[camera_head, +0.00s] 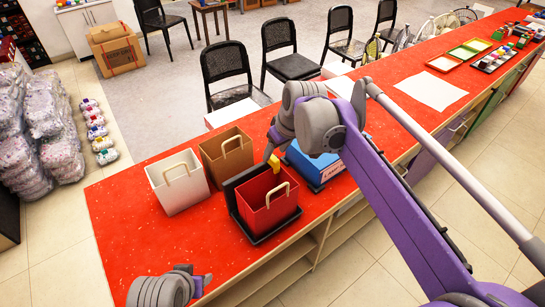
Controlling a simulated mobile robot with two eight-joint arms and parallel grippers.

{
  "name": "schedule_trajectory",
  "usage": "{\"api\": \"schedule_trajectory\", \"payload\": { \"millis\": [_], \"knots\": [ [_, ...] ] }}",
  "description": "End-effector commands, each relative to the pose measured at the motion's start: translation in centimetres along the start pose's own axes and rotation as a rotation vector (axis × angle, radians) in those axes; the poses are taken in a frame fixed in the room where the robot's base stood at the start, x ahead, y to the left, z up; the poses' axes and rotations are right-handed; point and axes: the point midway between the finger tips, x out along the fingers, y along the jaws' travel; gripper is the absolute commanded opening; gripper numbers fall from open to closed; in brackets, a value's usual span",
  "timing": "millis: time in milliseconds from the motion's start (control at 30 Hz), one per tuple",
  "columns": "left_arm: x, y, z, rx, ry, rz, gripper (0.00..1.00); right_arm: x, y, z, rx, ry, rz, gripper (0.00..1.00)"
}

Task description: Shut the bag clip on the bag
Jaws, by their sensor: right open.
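A red paper bag (266,200) with a cream handle stands upright in a black tray with a raised back (245,229) on the red counter. A small yellow piece (274,163), which looks like the bag clip, is at the bag's top back edge. I cannot tell whether it is on the edge. My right gripper (276,147) is just above the yellow piece, open, with its fingers partly hidden by its own wrist. My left gripper (203,284) is low at the front left of the counter, away from the bag. Its finger opening does not show clearly.
A white bag (178,184) and a brown bag (226,156) stand left of and behind the red bag. A blue box (316,166) stands to its right, partly behind my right arm. Black chairs (231,72) stand behind the counter.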

Motion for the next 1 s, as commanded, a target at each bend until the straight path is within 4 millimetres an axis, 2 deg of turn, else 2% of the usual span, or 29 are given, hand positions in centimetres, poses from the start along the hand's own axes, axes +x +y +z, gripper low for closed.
{"api": "schedule_trajectory", "payload": {
  "millis": [100,233,633,900,933,1000],
  "knots": [
    [0.1,0.0,0.1,0.0,-0.001,0.0,0.5,2.1,0.0,0.0,0.0,0.0,0.0,0.55],
    [0.2,0.0,0.1,0.0,-0.001,0.0,0.5,3.4,0.0,0.0,0.0,0.0,0.0,0.55],
    [0.2,0.0,0.1,0.0,-0.001,0.0,0.5,4.0,0.0,0.0,0.0,0.0,0.0,0.53],
    [0.2,0.0,0.1,0.0,-0.001,0.0,0.5,4.0,0.0,0.0,0.0,0.0,0.0,0.05],
    [0.2,0.0,0.1,0.0,-0.001,0.0,0.5,4.0,0.0,0.0,0.0,0.0,0.0,0.0],
    [0.2,0.0,0.1,0.0,-0.001,0.0,0.5,4.0,0.0,0.0,0.0,0.0,0.0,0.0]
  ]
}}
